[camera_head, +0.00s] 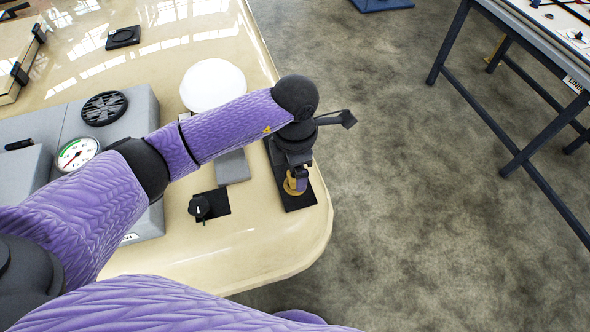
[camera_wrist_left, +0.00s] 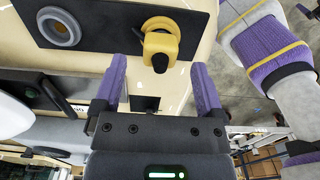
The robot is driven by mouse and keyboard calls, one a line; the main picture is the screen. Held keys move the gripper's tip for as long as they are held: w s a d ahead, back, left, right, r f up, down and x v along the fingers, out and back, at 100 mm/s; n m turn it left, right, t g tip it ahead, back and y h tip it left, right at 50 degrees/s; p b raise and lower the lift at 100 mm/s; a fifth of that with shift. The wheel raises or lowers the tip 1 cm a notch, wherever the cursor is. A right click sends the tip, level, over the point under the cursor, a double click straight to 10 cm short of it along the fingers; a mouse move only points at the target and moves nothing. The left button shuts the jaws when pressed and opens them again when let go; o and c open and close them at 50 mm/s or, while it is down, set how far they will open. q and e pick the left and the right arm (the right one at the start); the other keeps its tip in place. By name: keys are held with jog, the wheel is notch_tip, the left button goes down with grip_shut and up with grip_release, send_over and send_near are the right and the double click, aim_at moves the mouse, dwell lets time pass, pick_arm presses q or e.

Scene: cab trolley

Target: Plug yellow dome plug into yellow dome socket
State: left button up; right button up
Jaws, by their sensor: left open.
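A yellow fitting (camera_wrist_left: 160,42) with a round base and a black-ended part stands on a black panel (camera_wrist_left: 100,12) in the left wrist view. I cannot tell whether it is the socket alone or the plug in the socket. It also shows in the head view (camera_head: 291,188), partly hidden by my gripper. In the head view my left gripper (camera_head: 300,182) is above the panel near the table's right corner. My right gripper is not in view.
A grey ring socket (camera_wrist_left: 60,27) sits on the same panel. A black knob (camera_head: 200,206), a white disc (camera_head: 213,86), a gauge (camera_head: 77,154) and a grey housing (camera_head: 135,110) lie left on the cream table (camera_head: 255,245). Open floor lies right, with another table (camera_head: 560,40) beyond.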

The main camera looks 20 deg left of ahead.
pick_arm(q)
notch_tip(320, 180, up, 7)
dwell(0.3)
jog(key=shift+o, duration=0.7)
jog(key=shift+p, duration=0.3)
notch_tip(320, 180, up, 9)
jog(key=p, duration=0.6)
